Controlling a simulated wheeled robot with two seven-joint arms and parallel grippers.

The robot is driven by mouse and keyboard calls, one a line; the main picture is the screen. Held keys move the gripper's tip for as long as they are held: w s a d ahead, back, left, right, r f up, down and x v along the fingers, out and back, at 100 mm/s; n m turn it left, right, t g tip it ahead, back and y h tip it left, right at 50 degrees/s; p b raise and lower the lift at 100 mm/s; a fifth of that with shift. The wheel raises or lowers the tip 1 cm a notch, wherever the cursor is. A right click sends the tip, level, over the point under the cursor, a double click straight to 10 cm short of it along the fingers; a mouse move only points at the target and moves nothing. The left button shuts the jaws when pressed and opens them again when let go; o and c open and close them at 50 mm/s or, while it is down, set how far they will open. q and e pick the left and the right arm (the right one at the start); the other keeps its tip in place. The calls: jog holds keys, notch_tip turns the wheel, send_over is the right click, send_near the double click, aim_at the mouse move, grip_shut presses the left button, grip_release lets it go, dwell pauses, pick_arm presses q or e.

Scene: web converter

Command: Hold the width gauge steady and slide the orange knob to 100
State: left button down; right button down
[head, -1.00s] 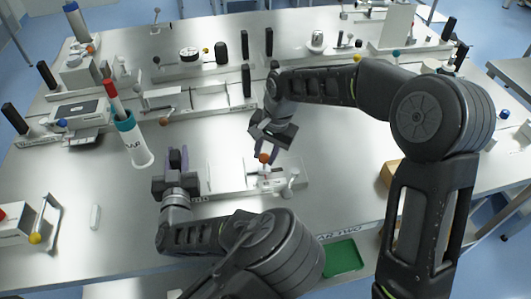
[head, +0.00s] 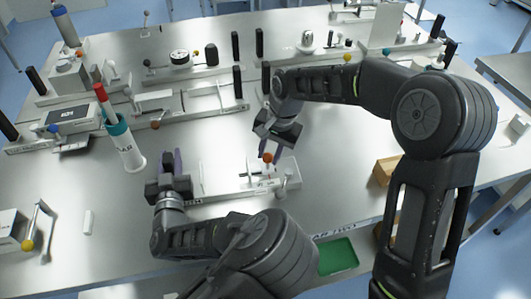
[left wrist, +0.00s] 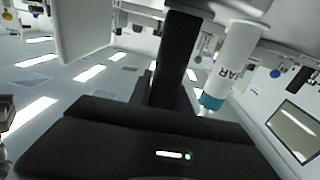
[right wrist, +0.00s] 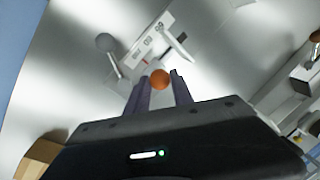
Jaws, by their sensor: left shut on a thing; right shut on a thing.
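The width gauge (head: 228,195) is a pale, flat bar device lying near the front edge of the steel table. Its orange knob (head: 267,157) stands toward the right end and also shows in the right wrist view (right wrist: 160,79). My right gripper (head: 266,147) comes down from above and is shut on the knob, which shows between the fingertips in the right wrist view. Scale numbers (right wrist: 149,40) show but are too small to read surely.
A white cup (head: 125,150) with a teal rim holding a red-topped marker stands behind my left gripper. A green tray (head: 337,256) lies below the front edge. A cardboard box (head: 386,170) is at the right.

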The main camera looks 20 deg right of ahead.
pick_arm(q)
jog(key=shift+s+a+f, duration=0.15)
jog(key=shift+f, duration=0.55)
pick_arm(e)
jog(key=c, duration=1.4)
grip_release()
jog(key=shift+d+f, duration=0.1)
jog(key=shift+d, duration=0.35)
jog(key=o, duration=0.3)
jog(key=shift+a, duration=0.1)
notch_tip(320, 180, up, 12)
jog(key=s+d, duration=0.1)
jog(key=d, duration=0.1)
jog(key=shift+s, duration=0.3)
pick_arm(q)
jog(key=shift+r, duration=0.35)
pick_arm(e)
jog(key=shift+w+a, duration=0.1)
pick_arm(q)
jog(key=c, duration=1.6)
grip_release()
jog(key=o, duration=0.5)
jog(key=shift+w+r, duration=0.2)
jog(key=shift+r, duration=0.05)
